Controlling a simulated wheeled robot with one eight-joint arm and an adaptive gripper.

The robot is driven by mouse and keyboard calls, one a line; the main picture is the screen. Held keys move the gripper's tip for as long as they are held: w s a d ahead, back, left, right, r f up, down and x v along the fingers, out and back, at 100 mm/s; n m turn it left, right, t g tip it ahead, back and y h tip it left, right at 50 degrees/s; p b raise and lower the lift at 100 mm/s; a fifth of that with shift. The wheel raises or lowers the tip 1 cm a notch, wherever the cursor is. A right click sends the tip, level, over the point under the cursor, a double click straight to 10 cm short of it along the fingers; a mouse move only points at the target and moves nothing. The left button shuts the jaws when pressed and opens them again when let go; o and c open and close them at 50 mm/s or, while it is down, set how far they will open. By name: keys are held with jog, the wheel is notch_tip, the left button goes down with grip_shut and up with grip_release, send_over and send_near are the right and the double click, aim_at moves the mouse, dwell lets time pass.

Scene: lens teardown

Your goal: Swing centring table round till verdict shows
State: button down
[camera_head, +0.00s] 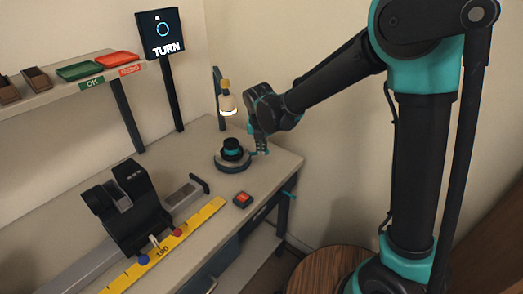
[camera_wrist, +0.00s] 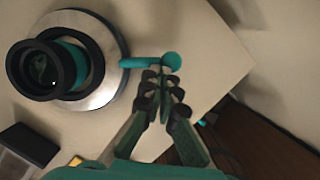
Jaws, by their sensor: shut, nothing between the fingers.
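The centring table (camera_head: 232,160) is a round turntable near the bench's far right corner, with a black ringed lens piece (camera_head: 231,146) on it. In the wrist view its metal disc (camera_wrist: 108,88) carries the black lens (camera_wrist: 38,70) on a teal seat. A teal handle (camera_wrist: 140,63) with a round knob (camera_wrist: 172,62) sticks out from the disc's right side. My gripper (camera_wrist: 166,76) is shut, its fingertips right at the knob; whether they touch it I cannot tell. My gripper also shows in the head view (camera_head: 262,148). The display (camera_head: 163,30) reads TURN beside a blue ring.
A lamp (camera_head: 227,101) on a post hangs over the table. A red button box (camera_head: 242,199), a yellow ruler (camera_head: 165,246) and a black clamp-like fixture (camera_head: 127,212) on a rail are nearer. A shelf holds a green tray (camera_head: 79,70) and a red tray (camera_head: 119,59).

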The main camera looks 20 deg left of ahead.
jog(key=shift+w+a, duration=0.3)
jog(key=shift+w, duration=0.65)
jog(key=shift+w+a, duration=0.3)
jog(key=shift+w, duration=0.6)
jog(key=shift+w+a, duration=0.9)
jog(key=shift+w, duration=0.2)
jog(key=shift+a, duration=0.1)
